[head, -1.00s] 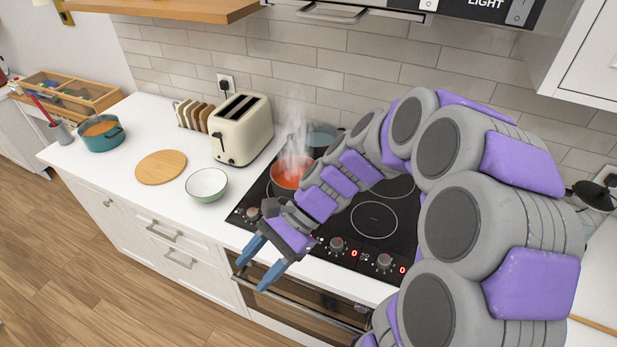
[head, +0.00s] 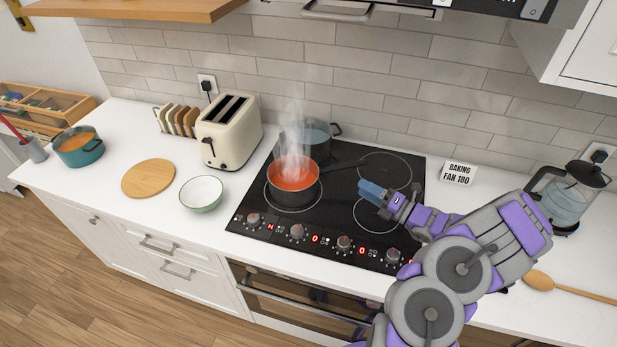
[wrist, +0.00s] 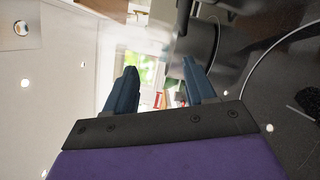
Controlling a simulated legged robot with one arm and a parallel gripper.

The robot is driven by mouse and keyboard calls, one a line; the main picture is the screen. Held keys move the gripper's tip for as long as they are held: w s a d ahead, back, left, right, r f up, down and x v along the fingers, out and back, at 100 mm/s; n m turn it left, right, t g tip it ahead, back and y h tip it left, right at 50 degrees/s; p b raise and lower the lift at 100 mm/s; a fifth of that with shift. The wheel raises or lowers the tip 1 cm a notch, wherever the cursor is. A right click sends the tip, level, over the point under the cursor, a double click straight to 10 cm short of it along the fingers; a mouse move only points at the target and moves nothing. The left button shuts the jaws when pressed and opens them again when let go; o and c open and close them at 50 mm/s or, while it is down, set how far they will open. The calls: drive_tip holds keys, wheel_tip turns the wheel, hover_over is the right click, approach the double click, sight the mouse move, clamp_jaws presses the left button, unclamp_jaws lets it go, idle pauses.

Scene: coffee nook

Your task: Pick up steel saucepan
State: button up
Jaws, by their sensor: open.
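The steel saucepan (head: 294,190) stands on the front left ring of the hob, holding steaming orange-red soup. Its dark handle (head: 345,164) points right, toward the back of the hob. My gripper (head: 370,189) is over the hob, to the right of the pan and in front of the handle's end, apart from both. Its fingers point left toward the pan. In the wrist view, my gripper (wrist: 160,82) has its two blue fingers spread with nothing between them. A dark curved shape beyond the right finger there is blurred, and I cannot tell what it is.
A second pot (head: 318,139) stands behind the saucepan. The toaster (head: 229,131), green-white bowl (head: 201,194), wooden board (head: 148,179) and teal pot (head: 79,151) are to the left. A sign (head: 458,175), glass jug (head: 565,200) and wooden spoon (head: 550,284) are right.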

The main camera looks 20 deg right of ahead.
drive_tip(key=d+f+m+h, duration=0.1)
drive_tip(key=d, duration=0.1)
drive_tip(key=s+d+f+m+t+h, duration=0.1)
drive_tip(key=f+m, duration=0.1)
drive_tip(key=shift+s+d, duration=0.1)
drive_tip(key=shift+d, duration=0.3)
drive_tip(key=shift+d+f+h, duration=0.15)
drive_tip(key=shift+h, duration=0.15)
drive_tip(key=b, duration=0.2)
approach(339, 170)
drive_tip(key=x, duration=0.3)
drive_tip(key=d+x, duration=0.1)
drive_tip(key=x, duration=0.1)
drive_tip(key=shift+w+a+f, duration=0.1)
drive_tip(key=shift+w+f, duration=0.2)
drive_tip(key=shift+x, duration=0.85)
drive_tip(key=b+x, duration=0.1)
drive_tip(key=x, duration=0.2)
drive_tip(key=shift+w+a+r, duration=0.1)
drive_tip(key=shift+a, duration=0.15)
drive_tip(key=shift+w+a+r, duration=0.1)
drive_tip(key=shift+w+a, duration=0.1)
drive_tip(key=shift+w, duration=0.2)
clamp_jaws()
